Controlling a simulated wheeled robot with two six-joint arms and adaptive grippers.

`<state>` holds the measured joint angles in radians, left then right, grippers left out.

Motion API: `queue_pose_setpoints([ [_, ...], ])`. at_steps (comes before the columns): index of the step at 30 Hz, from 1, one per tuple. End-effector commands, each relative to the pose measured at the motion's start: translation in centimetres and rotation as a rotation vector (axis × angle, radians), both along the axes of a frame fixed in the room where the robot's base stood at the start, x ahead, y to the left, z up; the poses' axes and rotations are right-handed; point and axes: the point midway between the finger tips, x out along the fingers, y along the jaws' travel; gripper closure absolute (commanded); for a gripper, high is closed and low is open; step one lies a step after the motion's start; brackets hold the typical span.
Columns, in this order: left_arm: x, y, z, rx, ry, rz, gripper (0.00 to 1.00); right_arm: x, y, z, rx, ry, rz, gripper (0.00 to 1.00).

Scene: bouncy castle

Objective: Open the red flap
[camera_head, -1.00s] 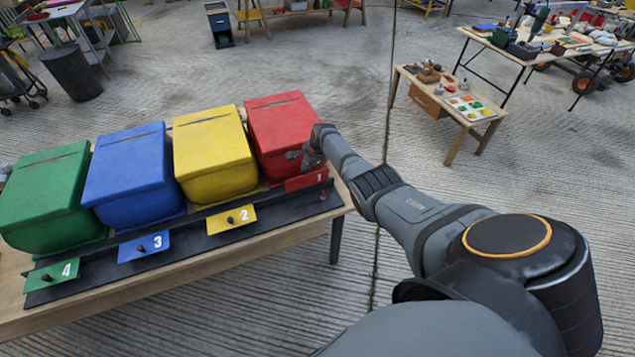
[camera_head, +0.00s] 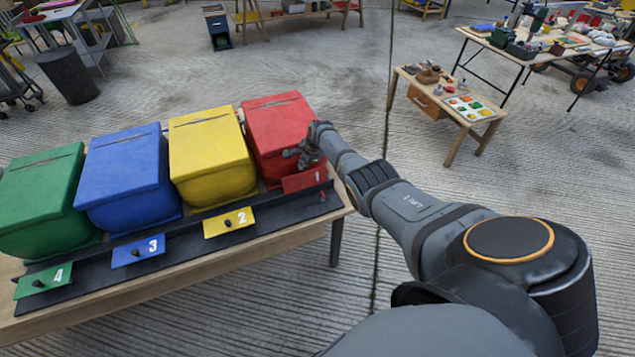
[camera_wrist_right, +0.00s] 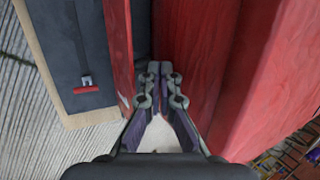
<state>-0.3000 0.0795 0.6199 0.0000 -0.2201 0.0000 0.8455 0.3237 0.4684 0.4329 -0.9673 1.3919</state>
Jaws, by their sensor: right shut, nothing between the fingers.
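The red flap (camera_head: 304,180), marked 1, stands at the foot of the red bin (camera_head: 285,118) at the right end of the row. In the right wrist view the flap (camera_wrist_right: 119,45) is a thin upright panel, seen nearly edge-on. My right gripper (camera_head: 292,154) is at the red bin's front, just above and behind the flap. In the wrist view its fingers (camera_wrist_right: 160,72) are shut and empty in the gap between the flap and the red bin wall (camera_wrist_right: 195,60). Whether they touch either is unclear. My left gripper is out of view.
Yellow (camera_head: 210,150), blue (camera_head: 125,170) and green (camera_head: 40,195) bins stand to the left, each with a coloured flap and dark knob. A black rail (camera_head: 185,235) runs along the wooden table's front. Floor to the right is open; a small table (camera_head: 450,105) stands farther back.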

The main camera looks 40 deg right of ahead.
Motion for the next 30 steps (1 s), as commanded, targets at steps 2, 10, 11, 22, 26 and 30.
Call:
queue_pose_setpoints([
  [2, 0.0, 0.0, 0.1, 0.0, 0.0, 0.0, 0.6, 0.0, 0.0, 0.1, 0.0, 0.0, 0.0, 1.0],
  [10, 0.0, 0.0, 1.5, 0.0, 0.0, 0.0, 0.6, 0.0, 0.0, 1.4, 0.0, -0.001, 0.0, 1.0],
  [11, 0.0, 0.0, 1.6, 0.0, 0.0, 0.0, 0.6, 0.0, 0.0, 1.6, 0.0, -0.001, 0.0, 1.0],
  [22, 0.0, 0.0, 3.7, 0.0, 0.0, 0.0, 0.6, 0.0, -0.2, 3.6, -0.001, -0.001, 0.001, 1.0],
  [26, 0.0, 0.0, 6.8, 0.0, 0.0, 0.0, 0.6, -0.2, -0.7, 6.8, -0.001, -0.001, 0.004, 1.0],
  [30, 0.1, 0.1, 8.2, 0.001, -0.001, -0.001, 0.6, -0.5, -1.3, 9.9, -0.004, -0.004, 0.006, 1.0],
])
